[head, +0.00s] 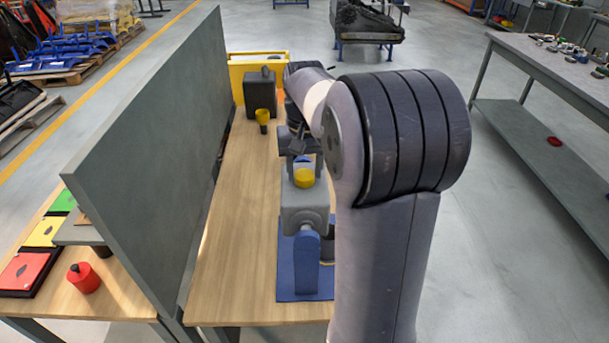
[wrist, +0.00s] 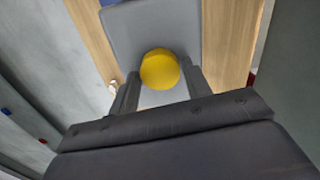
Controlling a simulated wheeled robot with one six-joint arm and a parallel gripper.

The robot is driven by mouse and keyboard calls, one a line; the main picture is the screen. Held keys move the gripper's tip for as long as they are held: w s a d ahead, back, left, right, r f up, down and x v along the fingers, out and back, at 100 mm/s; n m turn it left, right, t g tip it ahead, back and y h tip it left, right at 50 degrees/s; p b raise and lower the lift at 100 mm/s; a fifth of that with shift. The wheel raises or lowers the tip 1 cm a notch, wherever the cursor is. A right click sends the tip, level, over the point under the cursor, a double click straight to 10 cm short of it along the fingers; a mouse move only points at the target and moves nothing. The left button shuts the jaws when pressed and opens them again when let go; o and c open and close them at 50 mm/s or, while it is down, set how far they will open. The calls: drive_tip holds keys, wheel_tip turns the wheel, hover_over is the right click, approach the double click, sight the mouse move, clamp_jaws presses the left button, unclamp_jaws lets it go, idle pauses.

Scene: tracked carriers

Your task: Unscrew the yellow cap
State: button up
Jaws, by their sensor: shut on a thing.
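The yellow cap (head: 304,178) is round and sits on top of a grey block-like body (head: 305,213). In the wrist view the cap (wrist: 160,67) lies between the two dark fingers of my gripper (wrist: 162,80), one at each side. My gripper (head: 303,167) is shut on the cap, low over the grey body. In the head view my arm hides part of the fingers and the right side of the body. The joint below the cap is hidden.
The grey body is on a blue stand (head: 306,265) on the wooden table (head: 235,230). Behind are a small yellow-and-black piece (head: 263,117), a dark box (head: 260,92) and a yellow bin (head: 236,75). A tall grey panel (head: 165,150) borders the left. The table's front left is clear.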

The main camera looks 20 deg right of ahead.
drive_tip(key=n+p, duration=0.1)
drive_tip(key=n, duration=0.3)
drive_tip(key=shift+r+n, duration=0.1)
drive_tip(key=shift+n, duration=0.2)
drive_tip(key=n+p, duration=0.1)
drive_tip(key=n, duration=0.3)
drive_tip(key=n+p, duration=0.2)
drive_tip(key=n, duration=0.7)
drive_tip(key=shift+n+p, duration=0.3)
drive_tip(key=shift+n, duration=0.1)
